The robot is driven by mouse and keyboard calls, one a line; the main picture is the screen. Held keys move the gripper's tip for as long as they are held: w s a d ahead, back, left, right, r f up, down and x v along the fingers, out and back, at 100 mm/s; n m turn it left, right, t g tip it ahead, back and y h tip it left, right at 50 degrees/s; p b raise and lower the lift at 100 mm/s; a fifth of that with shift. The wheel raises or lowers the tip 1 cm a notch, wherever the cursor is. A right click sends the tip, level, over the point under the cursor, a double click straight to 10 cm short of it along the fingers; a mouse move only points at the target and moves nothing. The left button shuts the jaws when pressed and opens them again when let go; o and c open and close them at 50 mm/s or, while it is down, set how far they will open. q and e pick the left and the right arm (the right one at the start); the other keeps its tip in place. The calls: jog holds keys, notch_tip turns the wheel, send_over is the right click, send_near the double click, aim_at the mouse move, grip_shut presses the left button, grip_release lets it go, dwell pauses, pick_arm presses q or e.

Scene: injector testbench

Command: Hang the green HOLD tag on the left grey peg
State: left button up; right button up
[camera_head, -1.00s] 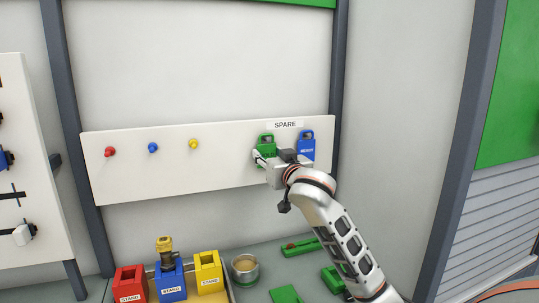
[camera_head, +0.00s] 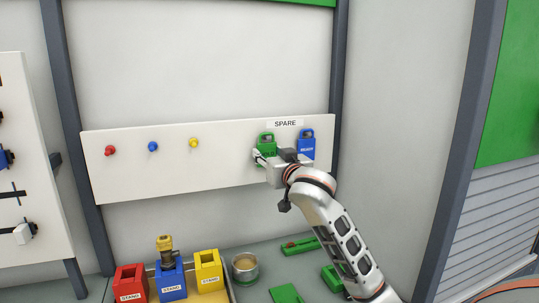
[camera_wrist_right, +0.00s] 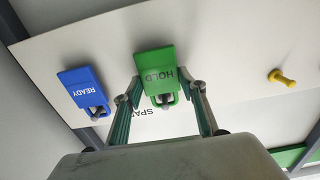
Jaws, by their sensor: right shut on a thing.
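The green HOLD tag (camera_head: 266,139) is at the left spot under the SPARE label on the white board, and it also shows in the right wrist view (camera_wrist_right: 158,68). My right gripper (camera_head: 267,157) is shut on the tag, with one finger on each side of it in the wrist view (camera_wrist_right: 168,88). A grey peg end (camera_wrist_right: 166,99) shows inside the tag's loop. The blue READY tag (camera_head: 307,145) hangs just to the right, on another grey peg (camera_wrist_right: 98,113). The gripper hides the lower part of the green tag in the head view. My left gripper is not in view.
The white board (camera_head: 225,170) also bears red (camera_head: 110,150), blue (camera_head: 153,146) and yellow (camera_head: 194,143) pegs, all bare. Below stand red, blue and yellow STAND blocks (camera_head: 208,275), a metal cup (camera_head: 245,268) and green parts (camera_head: 287,294). The board's middle is clear.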

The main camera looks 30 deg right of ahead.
jog(key=shift+f, duration=0.15)
jog(key=o, duration=1)
jog(key=v, duration=1.2)
